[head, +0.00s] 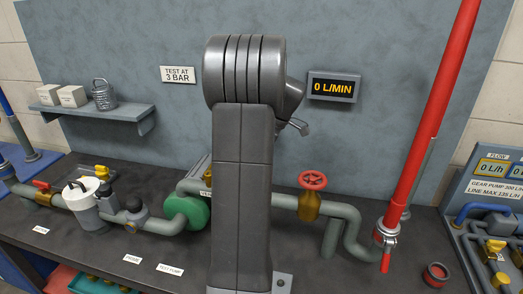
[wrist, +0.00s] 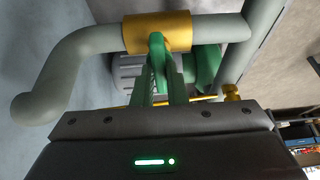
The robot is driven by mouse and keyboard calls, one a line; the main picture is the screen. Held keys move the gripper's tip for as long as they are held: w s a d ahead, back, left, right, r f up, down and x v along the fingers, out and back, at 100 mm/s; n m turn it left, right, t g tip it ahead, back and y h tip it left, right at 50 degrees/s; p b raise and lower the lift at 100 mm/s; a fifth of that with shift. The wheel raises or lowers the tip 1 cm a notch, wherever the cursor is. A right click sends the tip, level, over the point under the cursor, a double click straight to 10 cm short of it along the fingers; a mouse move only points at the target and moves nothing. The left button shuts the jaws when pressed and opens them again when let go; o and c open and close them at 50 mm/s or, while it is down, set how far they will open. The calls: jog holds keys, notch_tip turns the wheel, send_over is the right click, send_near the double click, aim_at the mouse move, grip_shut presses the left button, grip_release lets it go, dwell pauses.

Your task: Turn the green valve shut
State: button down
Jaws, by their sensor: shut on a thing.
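In the wrist view, the green valve handle (wrist: 157,48) stands in front of a brass valve body (wrist: 178,28) on a grey pipe. My gripper (wrist: 160,72) is shut on the green handle, with one finger on each side of it. In the head view my own arm covers the middle of the bench. The green valve and my gripper's fingers are hidden there. The flow display (head: 333,87) on the back panel reads 0 L/MIN.
A red-wheeled brass valve (head: 311,196) sits on the pipe right of my arm. A tall red pipe (head: 432,115) rises at the right. A green pump (head: 186,212) and a strainer (head: 84,203) stand at the left. A shelf (head: 115,112) holds small boxes.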

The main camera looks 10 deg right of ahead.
dwell(0.4)
jog(key=c, duration=1.5)
grip_release()
jog(key=shift+o, duration=0.2)
jog(key=shift+r, duration=0.1)
jog(key=v, duration=1.3)
jog(key=shift+r+b, duration=0.35)
jog(key=shift+d+f, duration=0.1)
jog(key=shift+d, duration=0.05)
jog(key=x, duration=1.3)
jog(key=shift+f+p, duration=0.3)
jog(key=shift+p, duration=0.05)
